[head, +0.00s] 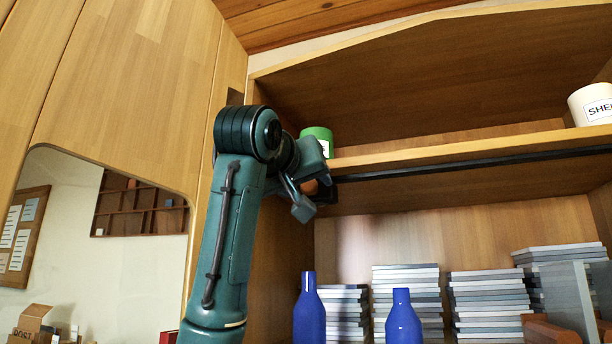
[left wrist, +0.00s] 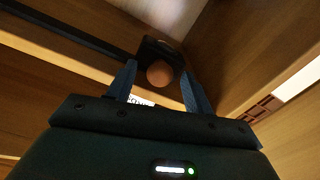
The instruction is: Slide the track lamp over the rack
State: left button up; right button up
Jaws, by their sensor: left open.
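The track lamp, a dark housing with a round orange-brown bulb, hangs at the left end of the black track (head: 470,163) under the shelf edge. In the head view the lamp (head: 310,187) is partly hidden by my left gripper (head: 314,198). In the left wrist view the lamp's bulb (left wrist: 160,73) sits between the two open fingers, with gaps on both sides. The left gripper is open and around the lamp; I see no clear contact. Which thing is the rack I cannot tell; several stacks of grey slabs (head: 406,300) stand below the track. My right gripper is not in view.
On the shelf (head: 450,150) stand a green can (head: 319,136) at left and a white labelled can (head: 592,104) at right. Two blue bottles (head: 309,312) and (head: 403,320) stand below. A wooden cabinet side (head: 130,80) is at left.

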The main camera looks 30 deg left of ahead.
pick_arm(q)
jog(key=shift+w+a, duration=0.1)
jog(key=shift+w, duration=0.1)
grip_shut()
dwell(0.5)
